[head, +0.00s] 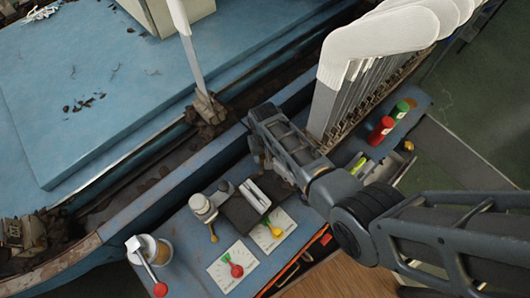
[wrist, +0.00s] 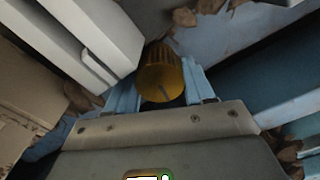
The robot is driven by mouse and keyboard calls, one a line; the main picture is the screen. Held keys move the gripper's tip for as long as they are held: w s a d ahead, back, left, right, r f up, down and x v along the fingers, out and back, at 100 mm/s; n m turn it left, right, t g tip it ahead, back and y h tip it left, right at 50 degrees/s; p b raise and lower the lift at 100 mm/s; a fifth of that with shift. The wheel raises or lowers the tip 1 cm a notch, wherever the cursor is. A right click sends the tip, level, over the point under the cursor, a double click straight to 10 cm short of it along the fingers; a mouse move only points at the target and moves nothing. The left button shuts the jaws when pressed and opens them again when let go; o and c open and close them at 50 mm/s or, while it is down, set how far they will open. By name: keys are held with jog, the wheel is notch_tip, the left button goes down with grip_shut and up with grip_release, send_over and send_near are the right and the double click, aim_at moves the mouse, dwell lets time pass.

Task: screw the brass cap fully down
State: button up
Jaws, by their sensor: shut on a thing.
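The brass cap (wrist: 162,78) is a ribbed, golden cylinder in the middle of the wrist view, with a dark line on its near face. My gripper (wrist: 160,90) has pale blue fingers on both sides of the cap and is shut on it. The fingers hide parts of the cap's sides. The thread and seat under the cap are hidden, so I cannot tell how deep it sits. In the head view my arm reaches in from the lower right, and its end hides the cap and the fingertips.
White sock boards (head: 375,60) stand in a row right of my wrist. A single white board (head: 190,50) stands behind it. The blue bench (head: 190,235) carries a red lever (head: 140,255) and dial plates (head: 235,268). Red (head: 381,129) and green (head: 400,109) cylinders lie at right.

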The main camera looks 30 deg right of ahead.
jog(key=shift+w+r, duration=0.1)
jog(key=shift+w, duration=0.15)
jog(key=o, duration=1)
jog(key=shift+s, duration=0.15)
